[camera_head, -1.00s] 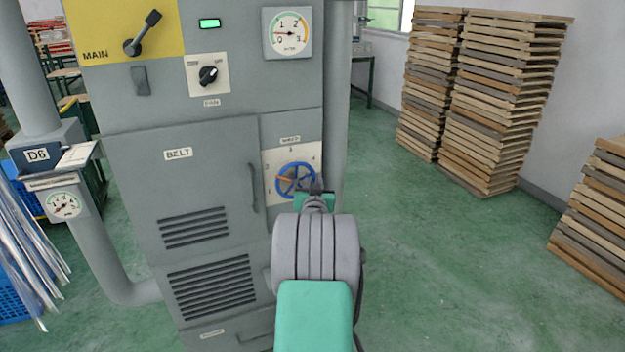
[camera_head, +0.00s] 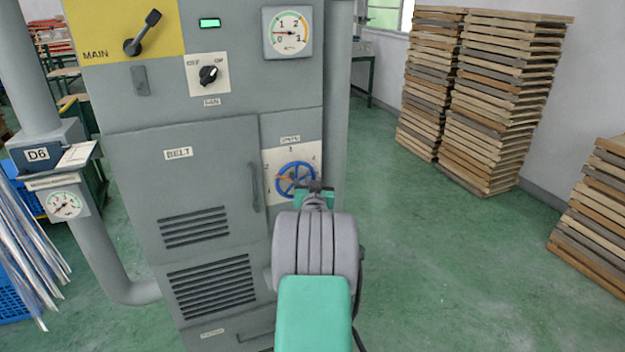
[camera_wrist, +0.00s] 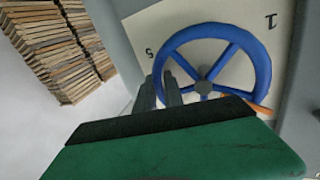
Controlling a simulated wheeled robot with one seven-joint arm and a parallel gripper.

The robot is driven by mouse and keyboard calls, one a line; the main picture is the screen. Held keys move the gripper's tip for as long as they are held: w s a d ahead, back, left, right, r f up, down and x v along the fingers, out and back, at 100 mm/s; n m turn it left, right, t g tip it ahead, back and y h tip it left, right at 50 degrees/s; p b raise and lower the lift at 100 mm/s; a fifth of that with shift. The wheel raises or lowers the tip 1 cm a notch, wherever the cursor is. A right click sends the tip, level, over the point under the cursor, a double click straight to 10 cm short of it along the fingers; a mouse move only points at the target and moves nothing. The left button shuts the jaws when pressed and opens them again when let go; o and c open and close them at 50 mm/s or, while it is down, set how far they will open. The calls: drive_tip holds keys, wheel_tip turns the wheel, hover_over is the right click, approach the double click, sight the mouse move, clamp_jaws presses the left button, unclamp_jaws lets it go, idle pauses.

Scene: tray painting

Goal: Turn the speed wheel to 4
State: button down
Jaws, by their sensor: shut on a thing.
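The speed wheel (camera_head: 295,180) is a blue spoked handwheel on a pale plate at the lower right of the grey cabinet. Its orange pointer (camera_head: 282,177) points left in the head view. In the wrist view the wheel (camera_wrist: 204,87) fills the upper right, and the orange pointer (camera_wrist: 261,109) shows past its lower right rim. A 1 and a 5 are readable on the plate there; the small head-view marks are hard to read. My gripper (camera_wrist: 160,92) is shut on the wheel's rim, at its left in the wrist view. In the head view my gripper (camera_head: 318,187) is at the rim's lower right.
The cabinet carries a fan knob (camera_head: 208,75), a gauge (camera_head: 288,33), a main lever (camera_head: 143,33) and a belt door (camera_head: 190,190) with a vertical handle. A grey post stands right of the wheel. Stacked wooden trays (camera_head: 490,100) line the right wall; the green floor between is clear.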

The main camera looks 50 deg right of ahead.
sight(287, 195)
drive_tip(key=shift+f, duration=0.1)
